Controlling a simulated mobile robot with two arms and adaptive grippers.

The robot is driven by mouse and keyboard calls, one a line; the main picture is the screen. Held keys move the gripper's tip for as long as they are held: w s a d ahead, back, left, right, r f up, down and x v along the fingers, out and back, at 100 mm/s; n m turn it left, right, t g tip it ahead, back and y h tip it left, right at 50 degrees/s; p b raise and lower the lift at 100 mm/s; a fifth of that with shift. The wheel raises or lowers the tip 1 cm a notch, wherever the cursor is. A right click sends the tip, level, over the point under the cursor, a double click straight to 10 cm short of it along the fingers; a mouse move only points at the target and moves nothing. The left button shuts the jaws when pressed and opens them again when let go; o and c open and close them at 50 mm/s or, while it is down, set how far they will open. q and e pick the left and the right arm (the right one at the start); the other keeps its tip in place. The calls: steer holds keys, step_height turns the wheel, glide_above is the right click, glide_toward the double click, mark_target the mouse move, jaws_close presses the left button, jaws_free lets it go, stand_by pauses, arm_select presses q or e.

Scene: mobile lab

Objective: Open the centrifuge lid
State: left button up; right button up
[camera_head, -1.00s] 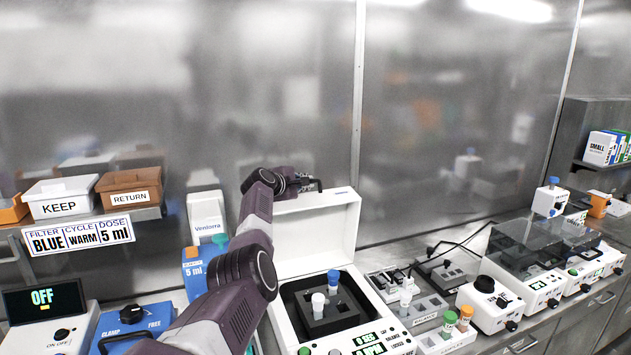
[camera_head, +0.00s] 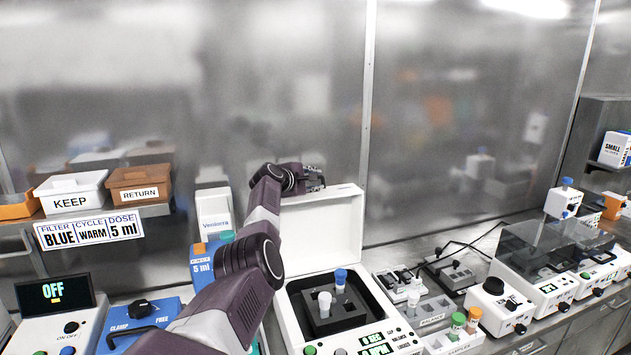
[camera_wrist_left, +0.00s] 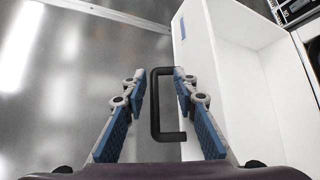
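The white centrifuge (camera_head: 402,338) stands on the bench at bottom centre in the head view. Its lid (camera_head: 335,222) is raised and stands upright at the back, exposing the dark rotor (camera_head: 322,324) with a white-capped tube (camera_head: 324,299) and a blue-capped tube (camera_head: 340,277). My left gripper (camera_head: 318,178) is at the lid's top edge. In the left wrist view the gripper (camera_wrist_left: 160,88) has its blue-padded fingers spread, with the black lid handle (camera_wrist_left: 156,128) between them. The lid (camera_wrist_left: 215,95) shows at right there. My right gripper is not in view.
Left are an OFF-display device (camera_head: 53,300), a blue clamp unit (camera_head: 140,312), and KEEP (camera_head: 72,202) and RETURN (camera_head: 140,195) bins on a shelf. Right of the centrifuge are a tube rack (camera_head: 432,310) and a white knobbed device (camera_head: 497,305). A metal wall stands close behind.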

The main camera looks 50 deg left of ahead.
arm_select(q)
steer(key=shift+s+a, duration=0.1)
steer(key=shift+s, duration=0.05)
steer(key=v, duration=1.1)
steer(key=shift+s+d, duration=0.3)
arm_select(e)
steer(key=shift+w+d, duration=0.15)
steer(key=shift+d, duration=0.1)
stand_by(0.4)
